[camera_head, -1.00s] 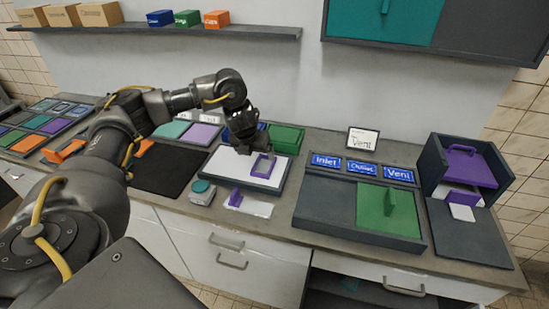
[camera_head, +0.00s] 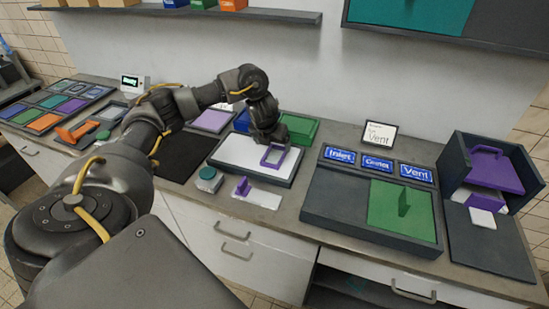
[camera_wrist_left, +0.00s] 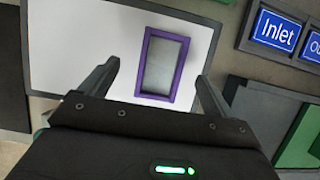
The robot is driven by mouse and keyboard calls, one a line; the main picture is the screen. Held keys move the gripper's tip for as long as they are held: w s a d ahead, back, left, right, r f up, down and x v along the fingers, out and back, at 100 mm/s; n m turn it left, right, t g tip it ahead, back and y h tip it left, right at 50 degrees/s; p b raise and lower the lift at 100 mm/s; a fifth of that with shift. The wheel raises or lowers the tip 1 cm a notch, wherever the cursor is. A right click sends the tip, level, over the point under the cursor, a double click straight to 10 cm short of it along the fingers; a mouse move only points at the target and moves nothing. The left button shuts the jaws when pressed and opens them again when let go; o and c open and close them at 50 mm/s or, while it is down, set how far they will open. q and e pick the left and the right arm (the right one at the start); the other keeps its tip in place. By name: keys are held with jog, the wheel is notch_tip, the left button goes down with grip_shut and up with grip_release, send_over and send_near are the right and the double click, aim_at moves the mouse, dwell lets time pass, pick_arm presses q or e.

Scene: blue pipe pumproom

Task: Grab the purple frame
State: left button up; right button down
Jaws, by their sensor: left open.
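The purple frame (camera_head: 273,156) is a small rectangular outline lying on a white panel with a dark border (camera_head: 245,160) on the counter. In the left wrist view the frame (camera_wrist_left: 147,65) lies between and just beyond my two fingertips, with a grey inside. My left gripper (camera_head: 268,140) is above the panel, at the frame's far edge in the head view. In the wrist view the left gripper (camera_wrist_left: 158,80) is open, fingers spread wider than the frame, with nothing held. I cannot tell the exact height above the panel. My right gripper is not in view.
A white plate with a purple upright tab (camera_head: 243,187) and a round-topped button box (camera_head: 208,178) are in front. To the right are a labelled tray (camera_head: 337,200) and an open dark box with purple parts (camera_head: 495,170).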

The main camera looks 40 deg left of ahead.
aim_at(276, 152)
pick_arm(q)
jog(key=x, duration=0.3)
jog(key=p+x, duration=0.1)
jog(key=shift+w+d+f, duration=0.2)
jog(key=shift+f, duration=0.25)
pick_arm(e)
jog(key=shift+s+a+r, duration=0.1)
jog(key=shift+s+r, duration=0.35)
pick_arm(q)
jog(key=shift+f, duration=0.15)
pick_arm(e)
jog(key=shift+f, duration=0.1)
pick_arm(q)
jog(key=c, duration=1.1)
